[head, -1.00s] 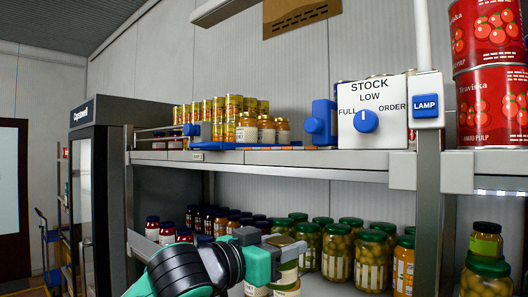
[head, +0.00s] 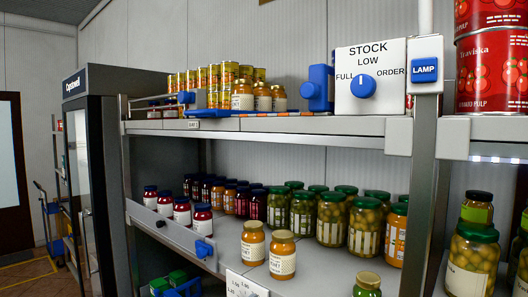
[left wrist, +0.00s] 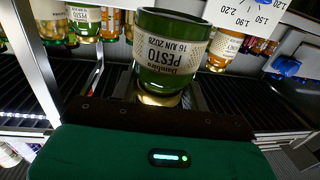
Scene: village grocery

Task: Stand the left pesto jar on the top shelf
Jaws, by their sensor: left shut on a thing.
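The pesto jar (left wrist: 170,50) shows in the left wrist view, dark green with a pale label and a gold lid. Its label reads upside down in that picture. My left gripper (left wrist: 155,112) is shut on it at the lid end; the fingertips' contact is partly hidden. In the head view neither gripper shows. Another green jar with a gold lid (head: 367,283) stands at the bottom edge of the head view, partly cut off. The top shelf (head: 290,125) runs across the head view above the jar shelf.
Two honey jars (head: 282,256) stand at the lower shelf's front. Green-lidded jars (head: 331,220) stand behind. A post (head: 424,180) rises at right.

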